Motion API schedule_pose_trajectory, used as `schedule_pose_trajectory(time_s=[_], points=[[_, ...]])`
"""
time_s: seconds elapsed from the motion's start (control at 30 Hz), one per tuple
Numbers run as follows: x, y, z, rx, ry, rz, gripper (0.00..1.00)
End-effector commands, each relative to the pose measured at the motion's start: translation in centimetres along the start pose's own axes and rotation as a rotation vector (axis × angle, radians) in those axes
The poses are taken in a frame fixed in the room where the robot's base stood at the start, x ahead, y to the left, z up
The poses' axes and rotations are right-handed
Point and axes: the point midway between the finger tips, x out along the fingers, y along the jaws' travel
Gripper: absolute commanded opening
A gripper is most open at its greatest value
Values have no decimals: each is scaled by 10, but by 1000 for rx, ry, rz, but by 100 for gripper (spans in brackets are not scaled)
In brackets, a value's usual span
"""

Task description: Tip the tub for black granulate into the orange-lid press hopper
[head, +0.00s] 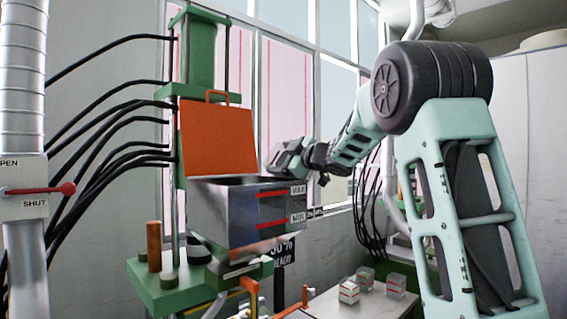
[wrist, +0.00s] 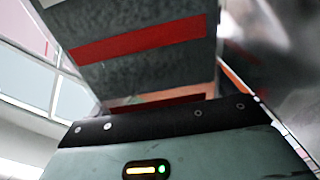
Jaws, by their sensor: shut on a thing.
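The press hopper (head: 225,218) is a grey metal box with red level bands and MAX and MIN labels. Its orange lid (head: 217,138) stands open behind it. My gripper (head: 300,155) is at the hopper's upper right, above the rim. It is shut on a small tub (head: 284,158), which looks tilted toward the hopper mouth. In the wrist view the tub (wrist: 140,75) fills the upper middle, a grey speckled wall with red bands, close against my gripper (wrist: 160,118). The tub's contents and the hopper's inside are hidden. No falling granulate shows.
Several small clear tubs with red bands (head: 348,291) stand on a pale table (head: 345,308) below. The green press column (head: 203,60) rises behind the lid, with black hoses at left. A pipe with a red OPEN/SHUT lever (head: 40,190) is far left.

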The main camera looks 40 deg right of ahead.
Motion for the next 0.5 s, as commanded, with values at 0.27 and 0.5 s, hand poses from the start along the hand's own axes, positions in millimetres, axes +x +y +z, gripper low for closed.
schedule_pose_trajectory(time_s=[0.27,0.5], points=[[0,-8,-2,-85,-10,-8,24],[0,-8,-4,-82,-7,-9,24]])
